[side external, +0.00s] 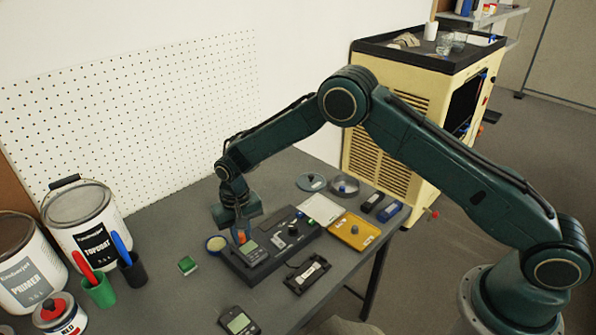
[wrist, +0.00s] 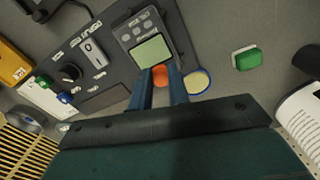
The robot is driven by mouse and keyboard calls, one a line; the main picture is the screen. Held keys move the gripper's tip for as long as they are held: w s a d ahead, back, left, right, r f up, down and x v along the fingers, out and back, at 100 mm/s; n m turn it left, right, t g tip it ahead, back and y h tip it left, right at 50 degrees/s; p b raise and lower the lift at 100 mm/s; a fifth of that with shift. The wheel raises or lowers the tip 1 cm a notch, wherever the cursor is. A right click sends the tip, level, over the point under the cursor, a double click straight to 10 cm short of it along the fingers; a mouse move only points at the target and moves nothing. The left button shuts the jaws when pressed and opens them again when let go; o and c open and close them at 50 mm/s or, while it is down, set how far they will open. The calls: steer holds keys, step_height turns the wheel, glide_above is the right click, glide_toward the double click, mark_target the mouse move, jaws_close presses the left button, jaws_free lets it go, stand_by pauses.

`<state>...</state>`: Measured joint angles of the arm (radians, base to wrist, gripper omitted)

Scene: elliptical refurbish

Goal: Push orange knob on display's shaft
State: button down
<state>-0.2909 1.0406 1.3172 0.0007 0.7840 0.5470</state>
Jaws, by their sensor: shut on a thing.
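The orange knob (wrist: 161,79) sits between my gripper's fingertips (wrist: 163,76) in the wrist view, at the edge of the display. My gripper is shut on it. The display (wrist: 152,45) is a grey unit with a pale green screen, on the dark panel (wrist: 191,62). In the side view my gripper (side external: 241,231) points down at the display (side external: 252,251), and the orange knob (side external: 241,236) shows as a small patch at the fingertips. The shaft is hidden, so I cannot tell how far the knob sits on it.
Green and black cups (side external: 101,292) with markers and paint cans (side external: 84,222) stand further left.

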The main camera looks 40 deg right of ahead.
steer(key=shift+f, duration=0.25)
stand_by(0.4)
steer(key=c, duration=1.3)
jaws_free()
steer(key=shift+o, duration=0.2)
steer(key=shift+r, duration=0.15)
step_height(320, 180, up, 14)
steer(key=shift+f, duration=0.25)
steer(key=shift+r, duration=0.15)
